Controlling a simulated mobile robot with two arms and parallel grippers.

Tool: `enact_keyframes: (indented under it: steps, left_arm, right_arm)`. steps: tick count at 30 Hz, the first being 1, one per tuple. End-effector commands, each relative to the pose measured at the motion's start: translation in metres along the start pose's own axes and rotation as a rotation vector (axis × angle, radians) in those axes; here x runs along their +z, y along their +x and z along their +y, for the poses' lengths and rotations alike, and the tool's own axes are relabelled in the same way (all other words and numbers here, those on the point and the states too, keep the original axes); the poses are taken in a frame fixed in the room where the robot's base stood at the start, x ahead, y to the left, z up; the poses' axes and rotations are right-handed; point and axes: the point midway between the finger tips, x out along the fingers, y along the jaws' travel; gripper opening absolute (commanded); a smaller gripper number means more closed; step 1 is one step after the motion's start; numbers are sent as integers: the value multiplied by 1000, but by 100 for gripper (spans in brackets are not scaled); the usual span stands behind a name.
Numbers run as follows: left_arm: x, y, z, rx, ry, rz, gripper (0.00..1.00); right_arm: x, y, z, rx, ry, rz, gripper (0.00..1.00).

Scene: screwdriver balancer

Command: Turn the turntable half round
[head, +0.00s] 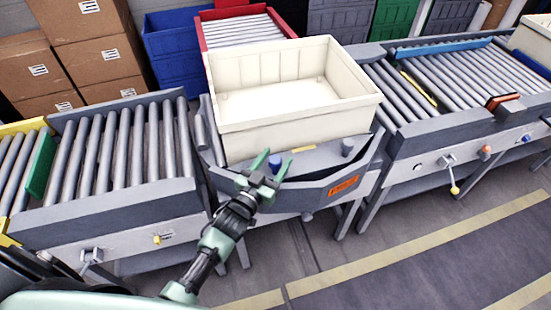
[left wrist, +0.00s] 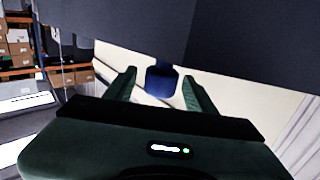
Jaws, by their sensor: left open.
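The turntable (head: 318,161) is a grey unit between two roller conveyors, with a cream tote (head: 297,138) sitting on it. In the left wrist view the blue knob (left wrist: 160,80) shows between the two open fingertips (left wrist: 160,88), with no clear contact. The cream tote wall lies behind it. My right gripper is not in view.
A left roller conveyor (head: 120,147) and a right roller conveyor (head: 455,75) flank the turntable. A red-framed conveyor (head: 245,28) lies behind the tote. An orange label (head: 343,186) is on the turntable's front. Cardboard boxes (head: 85,24) and blue bins (head: 170,50) stand behind. Floor in front is clear.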

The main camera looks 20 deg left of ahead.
Motion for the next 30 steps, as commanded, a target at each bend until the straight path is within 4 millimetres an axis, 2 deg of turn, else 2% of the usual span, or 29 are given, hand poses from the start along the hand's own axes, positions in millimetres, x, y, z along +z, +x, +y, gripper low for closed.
enact_keyframes:
  steps: [1, 3, 8, 12, 14, 19, 30]
  left_arm:
    - [0, 2, 0, 0, 0, 0, 55]
    - [0, 2, 0, 0, 0, 0, 55]
    - [0, 2, 0, 0, 0, 0, 55]
    - [0, 2, 0, 0, 0, 0, 16]
    - [0, 2, 0, 0, 0, 0, 0]
    - [0, 2, 0, 0, 0, 0, 0]
    - [0, 2, 0, 0, -1, 0, 0]
  right_arm:
    - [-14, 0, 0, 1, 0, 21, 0]
    - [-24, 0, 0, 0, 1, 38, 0]
    - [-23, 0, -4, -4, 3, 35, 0]
    - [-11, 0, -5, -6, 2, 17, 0]
    - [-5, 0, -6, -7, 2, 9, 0]
    - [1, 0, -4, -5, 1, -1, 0]
    - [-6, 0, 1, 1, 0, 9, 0]
